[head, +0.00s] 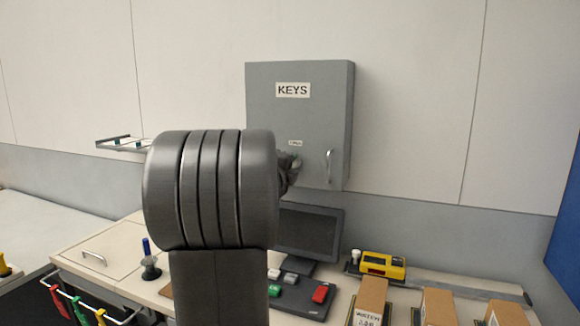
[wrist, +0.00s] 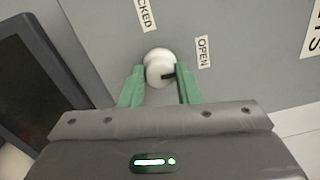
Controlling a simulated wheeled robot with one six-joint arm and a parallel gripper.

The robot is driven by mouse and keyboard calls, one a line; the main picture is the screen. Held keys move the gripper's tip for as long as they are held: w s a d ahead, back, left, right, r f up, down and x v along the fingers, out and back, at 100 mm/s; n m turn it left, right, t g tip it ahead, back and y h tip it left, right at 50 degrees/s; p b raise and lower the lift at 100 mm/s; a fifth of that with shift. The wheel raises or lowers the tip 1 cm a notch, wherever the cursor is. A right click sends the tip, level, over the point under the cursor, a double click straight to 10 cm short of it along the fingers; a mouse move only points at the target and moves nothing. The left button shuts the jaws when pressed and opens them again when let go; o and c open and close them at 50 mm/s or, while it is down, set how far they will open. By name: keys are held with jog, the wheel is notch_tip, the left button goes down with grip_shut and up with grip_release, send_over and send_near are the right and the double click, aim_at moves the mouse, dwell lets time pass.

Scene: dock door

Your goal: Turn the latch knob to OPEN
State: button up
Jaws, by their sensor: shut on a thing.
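The grey key cabinet (head: 265,85) hangs on the wall with a KEYS sign. Its white round latch knob (wrist: 158,60) shows in the wrist view, with a dark mark on its lower right side. An OPEN label (wrist: 203,52) is right of the knob. A label (wrist: 146,14) ending in "CKED" is above it, cut off by the frame edge. My gripper (wrist: 160,74) has its two green fingers on either side of the knob, shut on it. In the head view my arm hides most of the gripper (head: 291,168) and the knob.
A metal door handle (head: 329,167) is right of the knob on the cabinet. Below stand a dark monitor (head: 309,230), a yellow device (head: 383,264) and cardboard boxes (head: 371,298) on the counter. A small wall rack (head: 121,143) is at left.

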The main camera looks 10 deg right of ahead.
jog(key=shift+r, duration=0.3)
jog(key=o, duration=0.9)
jog(key=shift+o, duration=0.2)
jog(key=shift+w+d+f, duration=0.1)
jog(key=shift+f, duration=0.1)
jog(key=b+v, duration=0.2)
jog(key=v, duration=1.2)
jog(key=shift+w, duration=0.1)
jog(key=p+x, duration=0.2)
jog(key=x, duration=1.1)
jog(key=shift+w+d, duration=0.25)
jog(key=shift+f, duration=0.1)
